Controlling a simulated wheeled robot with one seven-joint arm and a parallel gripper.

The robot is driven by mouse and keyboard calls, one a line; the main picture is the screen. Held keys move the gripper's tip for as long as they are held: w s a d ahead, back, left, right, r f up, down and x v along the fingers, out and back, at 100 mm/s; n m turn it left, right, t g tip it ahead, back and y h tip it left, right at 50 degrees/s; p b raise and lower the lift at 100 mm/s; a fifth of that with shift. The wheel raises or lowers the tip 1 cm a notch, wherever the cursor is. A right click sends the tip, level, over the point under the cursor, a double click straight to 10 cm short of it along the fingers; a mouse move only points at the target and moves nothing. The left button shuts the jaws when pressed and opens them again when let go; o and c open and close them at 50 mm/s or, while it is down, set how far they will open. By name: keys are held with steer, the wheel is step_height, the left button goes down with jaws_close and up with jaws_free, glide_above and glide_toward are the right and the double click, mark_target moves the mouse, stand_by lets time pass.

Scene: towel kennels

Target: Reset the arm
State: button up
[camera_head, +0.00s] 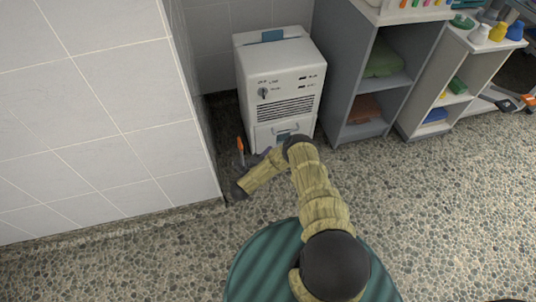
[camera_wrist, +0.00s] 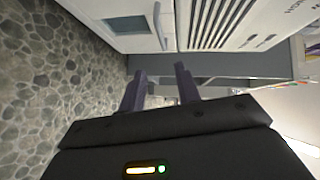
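My gripper (camera_wrist: 160,72) shows in the wrist view with its two dark fingers apart and nothing between them. In the head view my arm reaches forward and then bends to the left, low in front of a white cabinet-like machine (camera_head: 283,85). My gripper is hard to make out there, near the machine's lower front. The machine also shows close up and turned on its side in the wrist view (camera_wrist: 176,12), with its handle (camera_wrist: 159,25) and vent slots beyond the fingertips. I cannot tell the exact gap between fingers and machine.
A tiled wall (camera_head: 100,110) stands close on the left. Grey shelves (camera_head: 345,75) with folded green (camera_head: 383,60) and brown towels (camera_head: 364,108) stand right of the machine. A small orange-topped thing (camera_head: 240,146) is beside the machine. The pebbled floor (camera_head: 440,210) is clear at the right.

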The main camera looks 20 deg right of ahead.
steer(key=shift+w+r, duration=0.1)
stand_by(0.3)
